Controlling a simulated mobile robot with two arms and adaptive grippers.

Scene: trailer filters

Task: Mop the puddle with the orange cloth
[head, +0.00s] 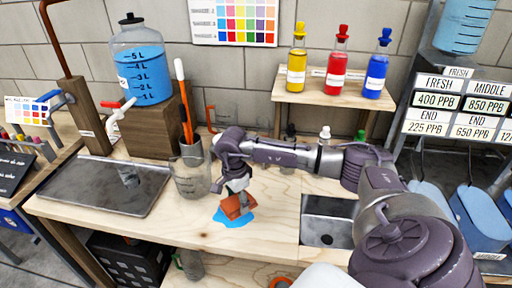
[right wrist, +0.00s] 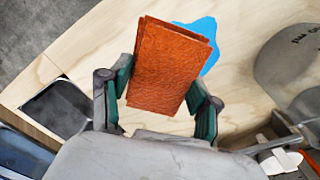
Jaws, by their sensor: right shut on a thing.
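The orange cloth (head: 236,206) is a folded, flat-looking block, and it fills the middle of the right wrist view (right wrist: 169,65). My right gripper (head: 238,190) is shut on it, with one green-padded finger on each side. The blue puddle (head: 232,219) lies on the wooden bench. The cloth is over the puddle in the head view and hides part of it. In the right wrist view the puddle (right wrist: 207,38) shows behind the cloth's far right edge. I cannot tell whether the cloth touches the puddle. My left gripper is not in view.
A glass beaker (head: 191,175) stands just left of the cloth. A metal tray (head: 105,183) lies further left, below a blue water jug (head: 142,75). A sink (head: 328,222) is to the right. Colored bottles (head: 335,65) stand on a shelf behind. The bench front is clear.

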